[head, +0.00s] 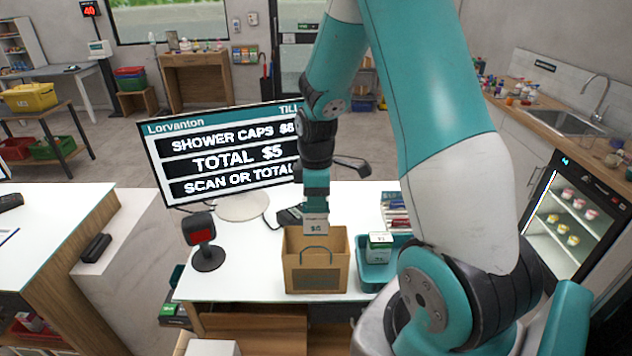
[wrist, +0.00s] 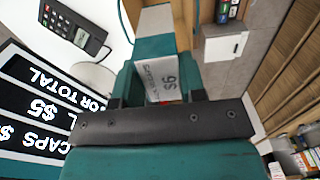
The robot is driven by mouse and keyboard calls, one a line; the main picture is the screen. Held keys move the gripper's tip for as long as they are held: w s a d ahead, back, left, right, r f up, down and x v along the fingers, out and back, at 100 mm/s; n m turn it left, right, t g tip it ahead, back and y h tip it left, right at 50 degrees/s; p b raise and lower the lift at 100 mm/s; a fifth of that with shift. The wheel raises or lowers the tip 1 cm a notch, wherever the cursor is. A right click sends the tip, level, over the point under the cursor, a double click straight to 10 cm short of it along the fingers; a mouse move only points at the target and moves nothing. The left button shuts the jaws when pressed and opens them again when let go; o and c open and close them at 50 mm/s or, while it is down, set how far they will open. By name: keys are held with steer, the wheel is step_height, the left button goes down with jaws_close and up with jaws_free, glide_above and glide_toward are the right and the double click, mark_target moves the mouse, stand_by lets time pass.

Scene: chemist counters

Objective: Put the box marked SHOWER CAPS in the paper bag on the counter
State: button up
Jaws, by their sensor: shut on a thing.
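The box marked SHOWER CAPS is a small white box with "$6" on it, seen in the wrist view (wrist: 161,80) between my gripper's fingers. In the head view the white box (head: 316,225) hangs below my gripper (head: 316,208), at the mouth of the paper bag. My gripper is shut on the box. The brown paper bag (head: 316,279) stands upright and open on the white counter (head: 235,284). The box's lower part overlaps the bag's opening; I cannot tell how deep it sits. In the wrist view the bag (wrist: 180,22) shows only in part, behind the box.
A teal tray (head: 372,284) holding a white and green box (head: 379,247) stands right of the bag. A red-screened scanner (head: 202,236) stands to the left. The till screen (head: 225,155) rises behind, with a card terminal (head: 290,216) near it. White counter is free left of the bag.

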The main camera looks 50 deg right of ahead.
step_height(320, 180, down, 13)
steer(key=b, duration=1)
steer(key=o, duration=1)
step_height(320, 180, up, 17)
steer(key=b, duration=0.3)
steer(key=shift+r, duration=0.2)
step_height(320, 180, up, 7)
steer(key=p, duration=0.6)
glide_above(316, 238)
steer(key=s+a, duration=0.3)
steer(key=shift+s+a, duration=0.15)
steer(key=shift+s, duration=0.05)
